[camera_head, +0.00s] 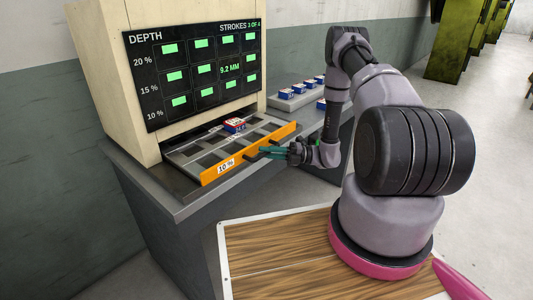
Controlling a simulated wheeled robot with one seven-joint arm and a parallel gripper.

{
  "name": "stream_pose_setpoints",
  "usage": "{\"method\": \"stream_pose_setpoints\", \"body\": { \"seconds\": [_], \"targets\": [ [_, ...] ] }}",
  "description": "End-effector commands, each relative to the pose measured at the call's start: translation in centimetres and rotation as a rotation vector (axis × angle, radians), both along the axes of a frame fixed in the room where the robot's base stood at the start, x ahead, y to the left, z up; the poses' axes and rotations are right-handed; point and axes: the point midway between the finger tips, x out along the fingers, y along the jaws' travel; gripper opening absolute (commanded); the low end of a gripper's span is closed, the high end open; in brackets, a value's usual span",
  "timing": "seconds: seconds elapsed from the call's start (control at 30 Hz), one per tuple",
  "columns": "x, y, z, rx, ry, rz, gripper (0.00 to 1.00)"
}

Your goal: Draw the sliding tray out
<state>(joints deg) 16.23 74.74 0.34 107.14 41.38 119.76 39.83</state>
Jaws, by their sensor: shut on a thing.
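The sliding tray (187,149) is a grey tray with several compartments and an orange front panel (209,176) labelled "10 %". It sticks out of the opening at the base of the cream machine, over the grey bench. One small red, white and blue box (234,125) sits in it near the back; the other compartments in view look empty. My gripper (268,151) is at the right part of the orange front, shut on the tray's dark handle. The fingers and the arm's end hide part of the handle.
The cream machine (115,70) carries a black display (190,113) reading "DEPTH", "STROKES 3 OF 4" and "9.2 MM". A grey rack (283,101) with several similar boxes stands on the bench to the right. The bench (176,207) has a bare front edge; open floor lies beyond.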

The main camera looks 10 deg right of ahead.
Motion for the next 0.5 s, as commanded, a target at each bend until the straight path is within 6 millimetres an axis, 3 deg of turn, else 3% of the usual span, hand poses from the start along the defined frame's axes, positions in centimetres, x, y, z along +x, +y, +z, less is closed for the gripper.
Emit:
{"method": "stream_pose_setpoints", "body": {
  "seconds": [0.17, 0.5],
  "targets": [
    [-0.7, -0.7, -0.1, -0.001, 0.002, -0.004, 0.00],
    [-7.3, -5.5, -0.1, -0.001, 0.003, -0.005, 0.00]
  ]
}}
